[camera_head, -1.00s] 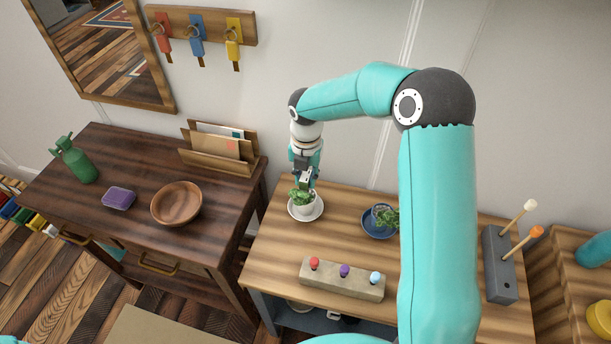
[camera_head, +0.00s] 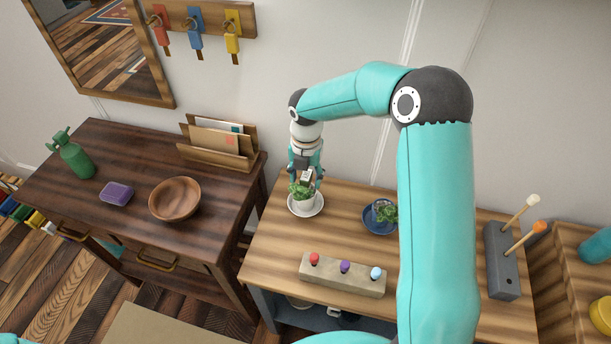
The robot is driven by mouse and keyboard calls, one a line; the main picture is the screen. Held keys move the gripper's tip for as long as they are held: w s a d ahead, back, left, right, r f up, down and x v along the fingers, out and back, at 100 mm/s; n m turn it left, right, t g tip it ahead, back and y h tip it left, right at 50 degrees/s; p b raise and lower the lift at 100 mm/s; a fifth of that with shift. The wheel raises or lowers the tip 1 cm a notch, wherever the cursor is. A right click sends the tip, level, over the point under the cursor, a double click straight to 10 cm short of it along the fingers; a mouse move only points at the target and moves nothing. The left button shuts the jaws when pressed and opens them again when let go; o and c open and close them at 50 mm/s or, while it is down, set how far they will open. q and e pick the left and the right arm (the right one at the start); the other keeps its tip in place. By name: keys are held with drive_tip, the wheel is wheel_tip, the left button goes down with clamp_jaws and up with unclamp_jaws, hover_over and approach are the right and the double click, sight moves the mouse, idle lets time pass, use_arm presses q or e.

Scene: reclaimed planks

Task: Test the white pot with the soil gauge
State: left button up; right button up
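The white pot (camera_head: 304,207) with a green leafy plant stands on a white saucer at the left back of the light wooden table. My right gripper (camera_head: 305,181) points down right above it, its fingertips at the leaves. Between its fingers is a small white-faced thing, which looks like the soil gauge (camera_head: 306,175). Its lower end is hidden by the plant, so I cannot tell whether it is in the soil. My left gripper is out of view.
A second plant stands on a blue saucer (camera_head: 377,230), partly behind my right arm. A block (camera_head: 335,279) with red, purple and blue knobs lies in front. A grey holder (camera_head: 502,265) bears two sticks. The dark desk (camera_head: 125,215) carries a wooden bowl (camera_head: 175,198).

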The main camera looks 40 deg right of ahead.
wheel_tip(320, 180, up, 12)
idle(0.8)
wheel_tip(320, 180, up, 9)
drive_tip(key=p, duration=0.8)
drive_tip(key=shift+p, duration=0.35)
idle(0.4)
idle(0.5)
